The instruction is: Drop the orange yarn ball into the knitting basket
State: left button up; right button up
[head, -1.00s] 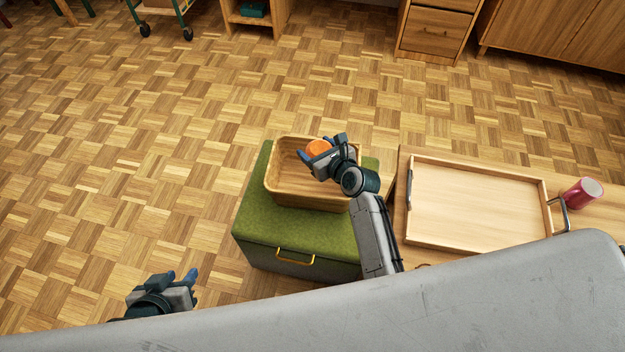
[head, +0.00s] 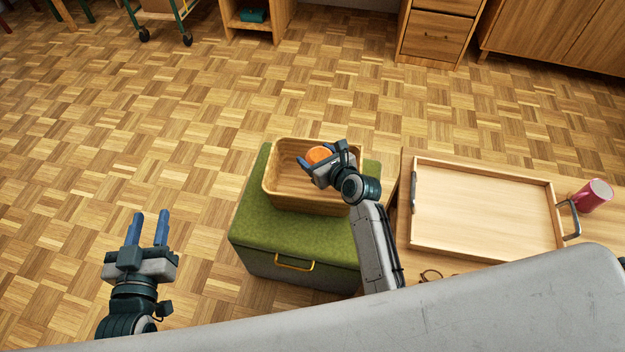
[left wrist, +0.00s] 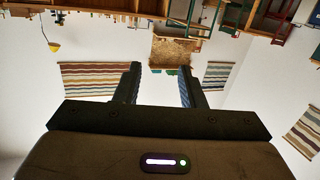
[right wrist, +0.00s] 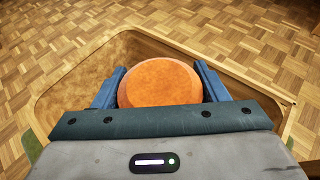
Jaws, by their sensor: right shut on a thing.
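The orange yarn ball (head: 319,154) is between the blue fingers of my right gripper (head: 317,162), which is shut on it. In the right wrist view the ball (right wrist: 160,82) fills the gap between the two fingers. The knitting basket (head: 285,200) is a light wooden, open box standing on a green-topped ottoman. The ball and gripper are over the basket's opening; how high the ball is above its floor is hard to tell. My left gripper (head: 150,229) is open and empty, left of the ottoman; its parted fingers also show in the left wrist view (left wrist: 158,85).
The green ottoman (head: 255,224) has a brass handle on its front. To its right a wooden table holds a tray (head: 485,205) with metal handles, a red mug (head: 593,195) and glasses (head: 430,275). Open parquet floor lies left and behind; cabinets stand at the back.

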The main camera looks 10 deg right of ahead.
pick_arm(q)
jog(key=shift+w+r+t, duration=0.25)
jog(key=shift+r+t, duration=0.35)
jog(key=shift+r, duration=0.25)
pick_arm(e)
jog(key=shift+f, duration=0.1)
jog(key=o, duration=1.1)
jog(key=shift+c, duration=0.2)
jog(key=shift+s+d, duration=0.1)
jog(key=shift+s, duration=0.1)
jog(key=p+v, duration=0.1)
jog(key=v, duration=0.3)
jog(key=shift+s, duration=0.15)
pick_arm(q)
jog(key=s+d+f+g+p, duration=0.1)
jog(key=s+f+g, duration=0.7)
jog(key=f, duration=0.3)
jog(key=shift+s+d+f+g+h+p, duration=0.15)
jog(key=shift+s+f+g+h+p, duration=0.05)
jog(key=shift+f+g+h+p, duration=0.1)
pick_arm(e)
jog(key=v, duration=0.6)
